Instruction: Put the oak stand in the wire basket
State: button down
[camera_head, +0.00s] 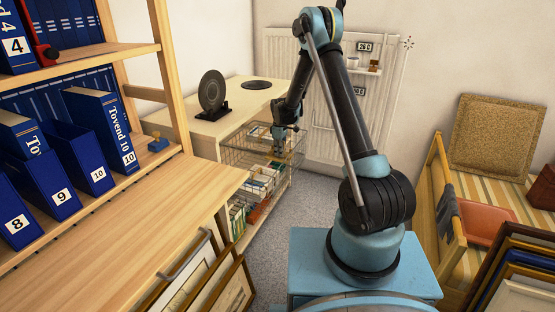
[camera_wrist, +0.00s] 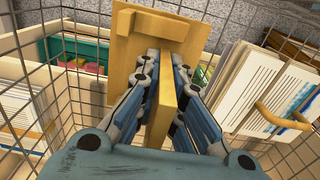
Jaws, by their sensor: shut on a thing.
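My gripper (camera_head: 281,140) reaches down at the upper part of the wire basket (camera_head: 231,157) in the head view. In the wrist view my gripper (camera_wrist: 166,85) is shut on the oak stand (camera_wrist: 160,115), gripping its thin upright board between the two fingers. The stand's wider flat plate (camera_wrist: 127,70) shows beyond the fingertips, with a raised block on it. Basket wires (camera_wrist: 50,85) show around the stand. In the head view the stand is too small and covered to make out clearly. I cannot tell whether it touches anything below.
White-edged books or papers (camera_wrist: 265,90) and a green box (camera_wrist: 85,54) lie beside the stand in the wrist view. A counter (camera_head: 235,103) with a black disc on a holder (camera_head: 212,93) stands behind the basket. Wooden shelving (camera_head: 150,210) is at left, a bench (camera_head: 447,205) at right.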

notch_tip(320, 180, down, 4)
jog(key=w, duration=0.2)
jog(key=w+a, duration=0.1)
jog(key=shift+w+a+f, duration=0.1)
jog(key=shift+w+f, duration=0.25)
jog(key=shift+f, duration=0.25)
jog(key=c, duration=1.7)
grip_release()
